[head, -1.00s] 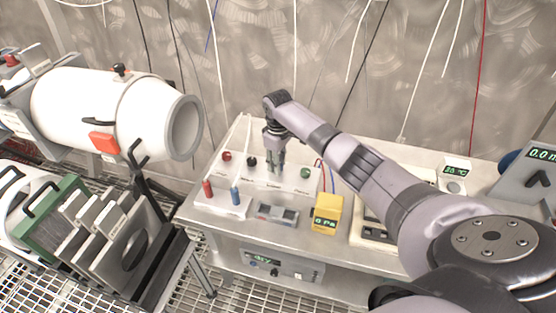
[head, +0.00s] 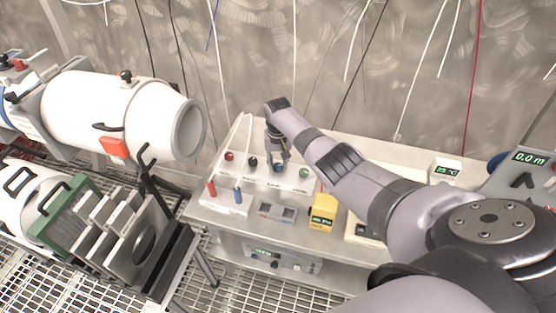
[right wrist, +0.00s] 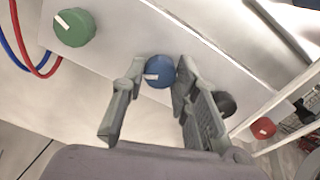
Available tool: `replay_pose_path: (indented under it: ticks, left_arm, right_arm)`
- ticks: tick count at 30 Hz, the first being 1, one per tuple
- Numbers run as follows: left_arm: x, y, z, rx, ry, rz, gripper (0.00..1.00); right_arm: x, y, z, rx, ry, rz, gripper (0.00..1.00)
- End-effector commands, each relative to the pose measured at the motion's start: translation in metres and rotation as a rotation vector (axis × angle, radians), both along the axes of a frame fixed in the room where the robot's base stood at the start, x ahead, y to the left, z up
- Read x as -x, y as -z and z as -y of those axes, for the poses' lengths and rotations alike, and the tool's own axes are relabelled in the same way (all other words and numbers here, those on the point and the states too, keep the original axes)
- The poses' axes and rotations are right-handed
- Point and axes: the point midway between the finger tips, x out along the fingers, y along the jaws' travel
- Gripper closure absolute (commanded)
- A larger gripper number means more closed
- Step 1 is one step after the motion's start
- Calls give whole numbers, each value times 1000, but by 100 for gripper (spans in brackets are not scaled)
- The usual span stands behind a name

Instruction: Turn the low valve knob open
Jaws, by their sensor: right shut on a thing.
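A row of coloured knobs sits on a pale panel on the steel bench. The blue knob (right wrist: 160,76) shows in the right wrist view, with a white mark pointing left. My right gripper (head: 279,168) is lowered over the panel in the head view and mostly covers this knob there. In the right wrist view its two fingers stand on either side of the blue knob, shut on it. The knob labels are too small to read surely. My left gripper is not in view.
A green knob (right wrist: 74,27) sits to one side; a black knob (head: 253,161) and a red knob (head: 229,156) to the other. Red and blue posts stand in front, near a yellow meter (head: 323,212). A large white cylinder (head: 112,112) is at left.

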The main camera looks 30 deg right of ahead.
Motion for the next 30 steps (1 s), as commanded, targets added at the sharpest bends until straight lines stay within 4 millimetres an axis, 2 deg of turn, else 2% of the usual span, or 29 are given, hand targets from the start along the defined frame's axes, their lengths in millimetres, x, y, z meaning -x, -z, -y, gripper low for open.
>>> replay_pose_path:
  ticks: [6, 15, 30]
  left_arm:
    - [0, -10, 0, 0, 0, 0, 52]
    - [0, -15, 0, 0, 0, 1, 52]
    - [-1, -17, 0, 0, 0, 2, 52]
  right_arm:
    - [-1, -2, -1, -1, 197, 2, 100]
    - [-1, -2, 0, 0, 404, 3, 100]
    - [-1, -1, 0, 0, 523, 3, 100]
